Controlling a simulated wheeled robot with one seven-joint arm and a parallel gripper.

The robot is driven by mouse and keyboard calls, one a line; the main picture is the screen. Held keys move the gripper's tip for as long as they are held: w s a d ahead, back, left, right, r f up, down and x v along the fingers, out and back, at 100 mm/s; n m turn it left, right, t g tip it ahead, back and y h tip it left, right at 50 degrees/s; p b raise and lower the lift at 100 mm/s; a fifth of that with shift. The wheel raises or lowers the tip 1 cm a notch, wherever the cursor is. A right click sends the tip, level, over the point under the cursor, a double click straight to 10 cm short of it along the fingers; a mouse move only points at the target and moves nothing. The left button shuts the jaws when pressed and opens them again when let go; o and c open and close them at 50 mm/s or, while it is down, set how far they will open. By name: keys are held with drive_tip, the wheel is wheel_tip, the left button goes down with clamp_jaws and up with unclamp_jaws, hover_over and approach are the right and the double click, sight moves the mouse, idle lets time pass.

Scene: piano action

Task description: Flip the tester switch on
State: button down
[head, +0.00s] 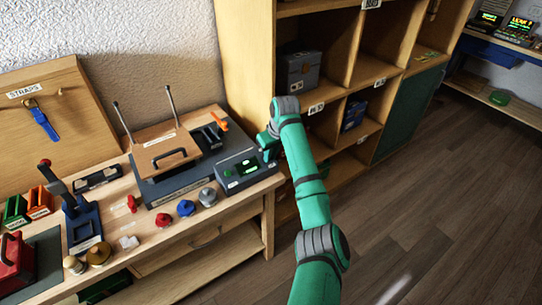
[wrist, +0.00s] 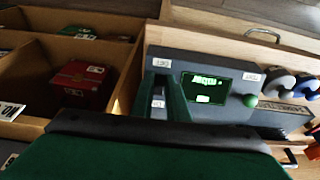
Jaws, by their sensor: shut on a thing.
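The tester (head: 240,171) is a dark grey box with a lit green display, at the right end of the workbench. In the wrist view the tester (wrist: 215,67) fills the middle, with a green display (wrist: 211,88) and a round green button (wrist: 251,101). My gripper (head: 268,147) is at the tester's right end in the head view. In the wrist view its green fingers (wrist: 164,96) are over the tester's panel beside the display, between small white labels. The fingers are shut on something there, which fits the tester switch. The switch itself is hidden by the fingers, so its position cannot be read.
A wooden shelf unit (head: 250,75) with open compartments stands close behind and right of my gripper. Red, blue and grey knobs (head: 186,208) lie in front of the tester. A tool with two upright rods (head: 165,150) stands to its left. The floor at right is clear.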

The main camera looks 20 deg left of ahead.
drive_tip(key=shift+w+a+r+g+h, duration=0.1)
drive_tip(key=shift+w+a+g+h, duration=0.1)
drive_tip(key=shift+g+h, duration=0.25)
drive_tip(key=shift+w+a+r+g+h, duration=0.1)
drive_tip(key=shift+a+g+h, duration=0.15)
drive_tip(key=shift+h, duration=0.4)
drive_tip(key=shift+d, duration=0.25)
drive_tip(key=c, duration=1.7)
unclamp_jaws()
drive_tip(key=shift+s, duration=0.1)
drive_tip(key=shift+s+d+r, duration=0.1)
drive_tip(key=shift+d+r, duration=0.05)
drive_tip(key=shift+r, duration=2.55)
drive_tip(key=shift+s+d+r, duration=0.1)
drive_tip(key=shift+r, duration=2.6)
